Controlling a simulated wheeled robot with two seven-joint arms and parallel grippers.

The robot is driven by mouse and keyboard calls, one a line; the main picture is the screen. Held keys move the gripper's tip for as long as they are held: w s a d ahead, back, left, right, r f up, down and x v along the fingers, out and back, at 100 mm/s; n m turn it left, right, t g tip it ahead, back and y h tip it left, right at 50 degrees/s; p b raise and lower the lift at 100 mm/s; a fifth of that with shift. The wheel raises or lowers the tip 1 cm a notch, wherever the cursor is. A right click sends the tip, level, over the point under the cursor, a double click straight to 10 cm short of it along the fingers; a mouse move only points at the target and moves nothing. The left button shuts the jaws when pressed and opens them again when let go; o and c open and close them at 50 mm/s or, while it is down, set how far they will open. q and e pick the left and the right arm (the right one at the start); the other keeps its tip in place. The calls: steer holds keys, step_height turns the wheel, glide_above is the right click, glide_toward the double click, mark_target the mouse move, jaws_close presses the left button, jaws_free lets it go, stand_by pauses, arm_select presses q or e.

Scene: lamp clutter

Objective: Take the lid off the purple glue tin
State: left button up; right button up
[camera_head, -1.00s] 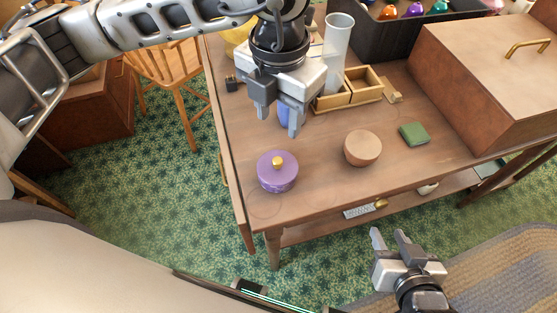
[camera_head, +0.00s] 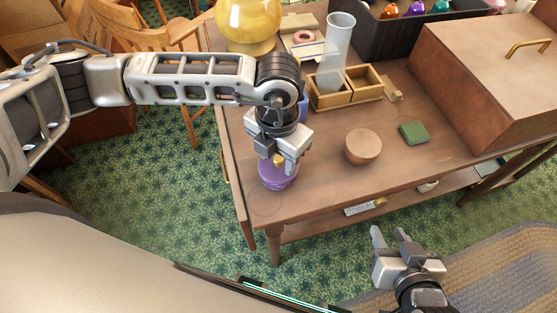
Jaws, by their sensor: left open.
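The purple glue tin (camera_head: 277,181) stands upright on the wooden table near its front left corner. Its lid, with a small gold knob (camera_head: 279,160), is on the tin, and the gripper hides part of its top. My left gripper (camera_head: 278,163) is open right above the tin, its fingers pointing down on either side of the knob. I cannot tell whether the fingers touch the lid. My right gripper (camera_head: 391,238) is open and empty, in front of the table's front edge.
A round brown pot (camera_head: 363,147) and a green block (camera_head: 413,133) stand right of the tin. A large wooden box (camera_head: 470,85) fills the right side. Bare table lies around the pot.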

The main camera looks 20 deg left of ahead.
arm_select(q)
jaws_close()
